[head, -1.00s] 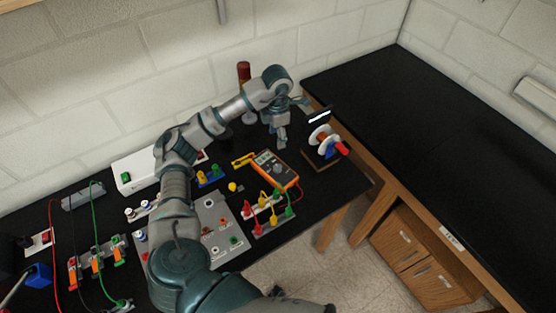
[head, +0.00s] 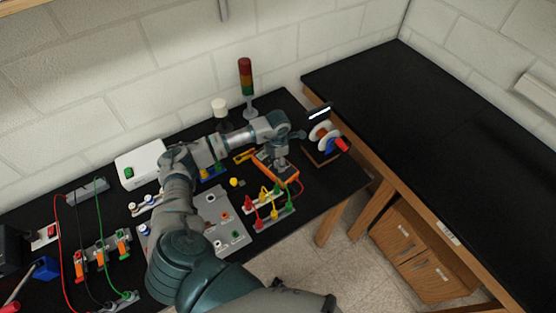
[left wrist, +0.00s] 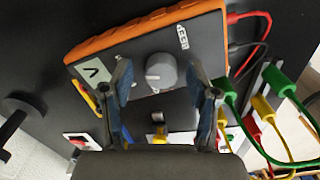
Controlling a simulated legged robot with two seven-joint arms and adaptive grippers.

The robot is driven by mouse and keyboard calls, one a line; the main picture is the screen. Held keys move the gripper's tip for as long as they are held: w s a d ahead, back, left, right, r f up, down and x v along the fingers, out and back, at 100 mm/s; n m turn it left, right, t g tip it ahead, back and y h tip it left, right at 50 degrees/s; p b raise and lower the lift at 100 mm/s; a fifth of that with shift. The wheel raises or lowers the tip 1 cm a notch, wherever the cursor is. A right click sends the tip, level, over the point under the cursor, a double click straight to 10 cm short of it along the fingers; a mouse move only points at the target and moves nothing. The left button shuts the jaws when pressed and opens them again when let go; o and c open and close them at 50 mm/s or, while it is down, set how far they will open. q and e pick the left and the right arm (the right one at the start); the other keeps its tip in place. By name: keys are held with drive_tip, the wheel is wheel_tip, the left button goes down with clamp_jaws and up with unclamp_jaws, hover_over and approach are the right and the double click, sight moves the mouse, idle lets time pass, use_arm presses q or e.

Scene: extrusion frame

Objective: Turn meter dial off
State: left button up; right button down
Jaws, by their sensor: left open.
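The orange-edged meter (head: 283,177) lies on the black bench, near its right end in the head view. In the left wrist view the meter (left wrist: 203,27) fills the upper middle, with its grey round dial (left wrist: 161,72) facing the camera. My left gripper (head: 281,163) is over the meter in the head view and covers much of its face. In the left wrist view the left gripper (left wrist: 158,80) is open, one finger on each side of the dial, with gaps between fingers and dial. Whether the fingertips touch the meter face cannot be told. My right gripper is not in view.
Red, yellow and green plug leads (head: 268,203) stand in front of the meter. A signal tower (head: 246,85) and a white-topped post (head: 220,106) stand behind. A spool device (head: 324,142) is to the right. Bare bench lies in front of it.

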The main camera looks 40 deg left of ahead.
use_arm(q)
clamp_jaws()
drive_tip(key=shift+n, duration=0.3)
drive_tip(key=n, duration=0.3)
drive_tip(key=shift+f+b, duration=0.1)
drive_tip(key=shift+b, duration=0.2)
drive_tip(key=n, duration=0.8)
drive_tip(key=shift+n, duration=2.2)
drive_tip(key=shift+p, duration=0.3)
